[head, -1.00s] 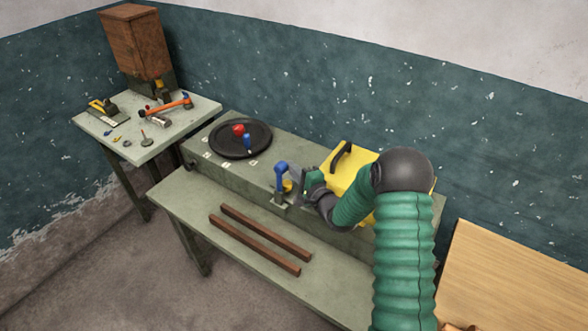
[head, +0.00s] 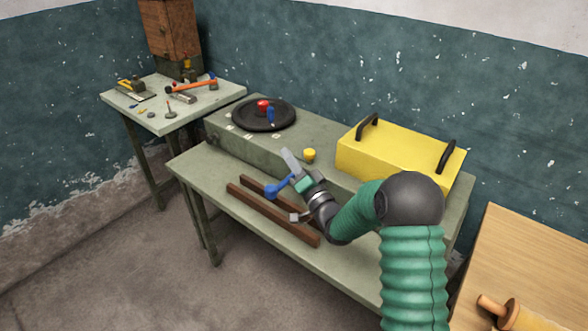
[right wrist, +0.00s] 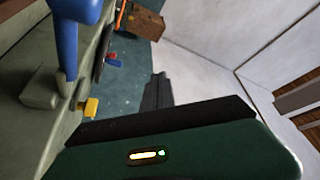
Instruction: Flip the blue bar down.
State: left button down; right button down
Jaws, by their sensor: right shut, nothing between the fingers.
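The blue bar (head: 278,187) shows just left of my right gripper in the head view. It now sticks out low from the front of the grey-green box, its thick end toward the lower left. Its pivot is hidden behind my gripper. In the right wrist view the blue bar (right wrist: 68,45) is at the upper left, beside a grey-green bracket (right wrist: 40,88). My right gripper (head: 291,160) is shut and empty, its fingers beyond the bar; I cannot tell whether it touches the bar. The fingers (right wrist: 158,92) also show in the wrist view. My left gripper is not in view.
A yellow knob (head: 309,154) is on the box (head: 235,137) near my gripper. A black disc (head: 246,118) with red and blue handles is left; a yellow case (head: 400,152) is right. Two brown strips (head: 240,198) lie on the bench. A tool table (head: 140,112) stands back left.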

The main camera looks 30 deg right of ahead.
jog(key=s+a+f+n+y+b, duration=0.1)
jog(key=a+f+n+b, duration=0.1)
jog(key=f+n+b, duration=0.1)
jog(key=s+a+f+n+t+y+b, duration=0.1)
jog(key=a+f+n+y+b, duration=0.1)
jog(key=f+n+b, duration=0.2)
notch_tip(320, 180, down, 2)
jog(key=b, duration=0.4)
jog(key=shift+s+a, duration=0.15)
jog(key=shift+a, duration=0.2)
jog(key=shift+a+f, duration=0.1)
jog(key=shift+f, duration=0.2)
jog(key=shift+s, duration=0.1)
jog(key=shift+s+f, duration=0.1)
jog(key=shift+s, duration=0.2)
jog(key=s+d+p, duration=0.1)
jog(key=s+d, duration=0.2)
jog(key=s, duration=1)
jog(key=shift+s+d+y+p, duration=0.25)
jog(key=shift+s+y+p, duration=0.05)
jog(key=shift+s+p, duration=0.05)
